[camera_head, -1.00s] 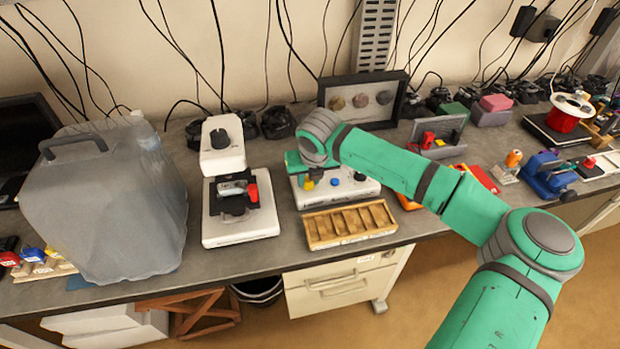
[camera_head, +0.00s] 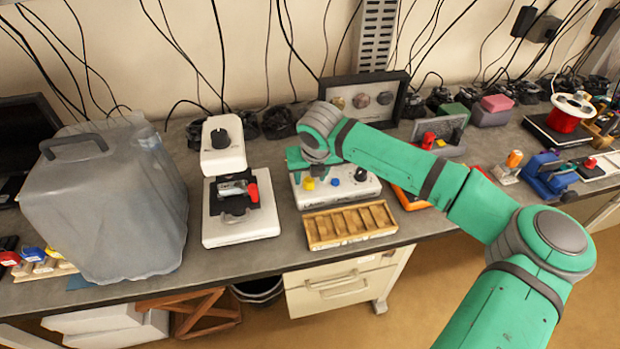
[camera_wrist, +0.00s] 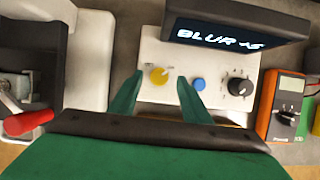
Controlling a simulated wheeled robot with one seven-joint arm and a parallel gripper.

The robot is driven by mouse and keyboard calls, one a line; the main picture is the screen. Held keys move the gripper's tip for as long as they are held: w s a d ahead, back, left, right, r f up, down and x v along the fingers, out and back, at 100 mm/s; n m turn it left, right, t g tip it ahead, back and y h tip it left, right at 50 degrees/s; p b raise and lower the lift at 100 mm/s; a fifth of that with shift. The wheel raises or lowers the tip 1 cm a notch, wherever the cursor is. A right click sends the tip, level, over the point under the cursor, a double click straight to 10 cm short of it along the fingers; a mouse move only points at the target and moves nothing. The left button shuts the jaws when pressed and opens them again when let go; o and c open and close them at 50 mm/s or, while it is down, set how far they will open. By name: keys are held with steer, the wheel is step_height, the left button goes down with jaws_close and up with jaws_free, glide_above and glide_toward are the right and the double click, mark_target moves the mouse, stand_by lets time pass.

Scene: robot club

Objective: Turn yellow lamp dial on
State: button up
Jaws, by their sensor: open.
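The yellow lamp dial (camera_wrist: 159,75) sits at the left of a white control box (camera_wrist: 148,50) in the wrist view. A blue button (camera_wrist: 198,84) and a black dial (camera_wrist: 239,87) are on the same box. In the head view the yellow dial (camera_head: 309,183) shows just below my wrist, with the blue button (camera_head: 335,181) and black dial (camera_head: 361,174) to its right. My gripper (camera_wrist: 157,88) is open, its green fingers apart and empty. The yellow dial appears between the fingertips, nearer the left one; contact cannot be told.
A dark display (camera_wrist: 235,28) stands behind the box. An orange multimeter (camera_wrist: 285,105) lies to its right. A white microscope-like device (camera_head: 240,232) is at left.

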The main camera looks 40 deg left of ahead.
steer(key=v, duration=0.8)
steer(key=shift+r, duration=0.35)
steer(key=shift+s+d, duration=0.1)
